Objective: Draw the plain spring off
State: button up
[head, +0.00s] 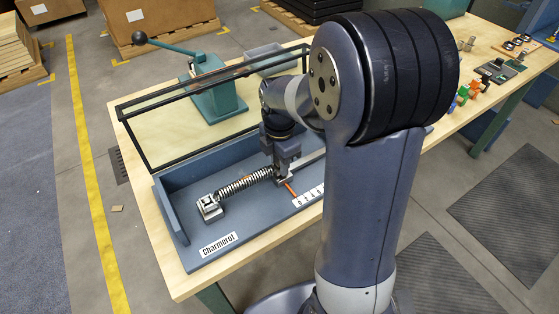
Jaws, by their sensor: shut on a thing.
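A silver coil spring (240,184) lies low in the blue-grey tray labelled "Charmerot" (178,214). Its left end meets a small pale metal block (209,208) on the tray floor; whether it is hooked on cannot be told. Its right end reaches my gripper (284,178), which comes down from above and is shut at that end. The exact grip is small and partly hidden by the jaws. A short orange bar (291,189) sticks out beside the jaws, towards a white numbered scale (308,196). My arm hides the right part of the tray.
A black frame (140,142) rises along the tray's back. A green press with a long lever (213,95) and a grey bin (264,60) stand behind it. Small coloured parts (470,92) lie at the table's far right. Wooden table shows bare at the front left.

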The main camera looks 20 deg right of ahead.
jog(key=shift+r+p, duration=1.85)
jog(key=shift+r, duration=0.65)
jog(key=shift+f, duration=0.1)
